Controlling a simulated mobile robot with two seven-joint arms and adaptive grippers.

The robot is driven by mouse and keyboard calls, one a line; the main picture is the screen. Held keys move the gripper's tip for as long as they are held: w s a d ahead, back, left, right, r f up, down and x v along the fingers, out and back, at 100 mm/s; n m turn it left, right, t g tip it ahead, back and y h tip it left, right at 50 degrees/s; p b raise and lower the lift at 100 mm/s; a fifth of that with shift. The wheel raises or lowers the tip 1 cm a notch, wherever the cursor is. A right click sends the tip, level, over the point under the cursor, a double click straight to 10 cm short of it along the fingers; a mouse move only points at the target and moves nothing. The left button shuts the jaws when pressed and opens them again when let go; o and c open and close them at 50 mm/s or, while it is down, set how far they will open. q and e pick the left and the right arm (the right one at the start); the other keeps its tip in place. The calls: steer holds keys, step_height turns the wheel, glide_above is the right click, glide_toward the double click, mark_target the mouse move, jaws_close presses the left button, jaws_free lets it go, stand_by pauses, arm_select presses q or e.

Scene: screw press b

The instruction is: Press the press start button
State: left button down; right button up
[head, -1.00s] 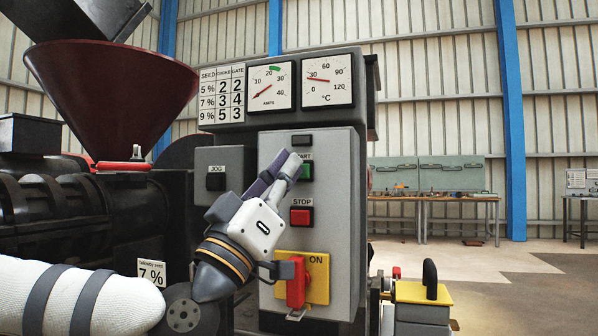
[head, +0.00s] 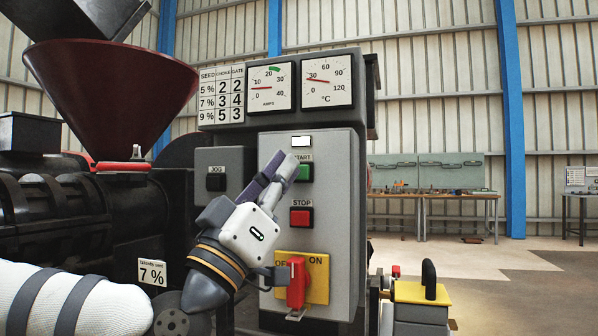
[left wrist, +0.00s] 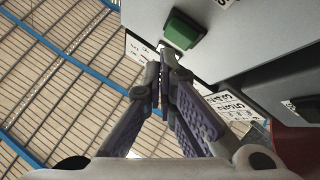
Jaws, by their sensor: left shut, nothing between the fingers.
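The green START button (head: 304,172) sits on the grey control panel (head: 340,225), below a lit white lamp (head: 302,142). My left gripper (head: 291,161) is shut and empty, with its fingertips just left of the button in the head view. In the left wrist view, the green button (left wrist: 183,30) lies just beyond and right of the closed fingertips (left wrist: 164,63), and a gap seems to show between them. The START label is partly hidden by the fingertips. My right gripper is not in view.
A red STOP button (head: 301,217) is below START. Lower down, a red switch handle (head: 297,283) stands upright on a yellow plate, near my wrist. A JOG button (head: 216,182) is on a box to the left. A dark red hopper (head: 110,95) stands at the left.

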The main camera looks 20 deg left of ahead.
arm_select(q)
steer(key=s+p, duration=0.1)
steer(key=s, duration=0.4)
steer(key=shift+a+p, duration=0.1)
steer(key=shift+p, duration=0.2)
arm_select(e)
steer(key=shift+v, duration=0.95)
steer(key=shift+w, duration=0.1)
